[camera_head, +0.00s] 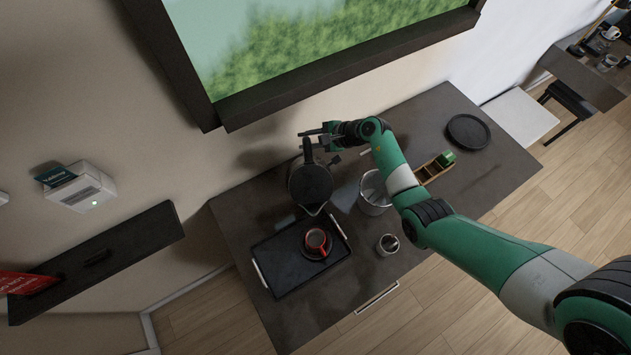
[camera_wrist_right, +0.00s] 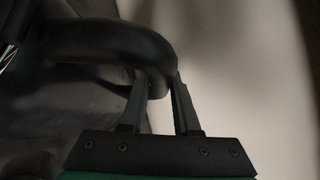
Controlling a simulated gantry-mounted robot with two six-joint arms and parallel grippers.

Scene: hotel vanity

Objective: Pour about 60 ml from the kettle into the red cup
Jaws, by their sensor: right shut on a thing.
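The black kettle (camera_head: 311,184) is above the back edge of the dark tray (camera_head: 283,262), its spout pointing toward the front. My right gripper (camera_head: 312,138) is shut on the kettle's handle at the back. In the right wrist view the handle (camera_wrist_right: 105,45) passes between the two fingers (camera_wrist_right: 160,100). The red cup (camera_head: 317,240) stands on the tray, a little in front of the spout, and its inside looks dark. I cannot tell whether anything flows from the spout. My left gripper is in neither view.
A silver bin or bucket (camera_head: 374,190) stands right of the kettle, with a metal cup (camera_head: 388,244) in front of it. A wooden box with a green item (camera_head: 446,158) and a round black plate (camera_head: 468,131) lie to the right.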

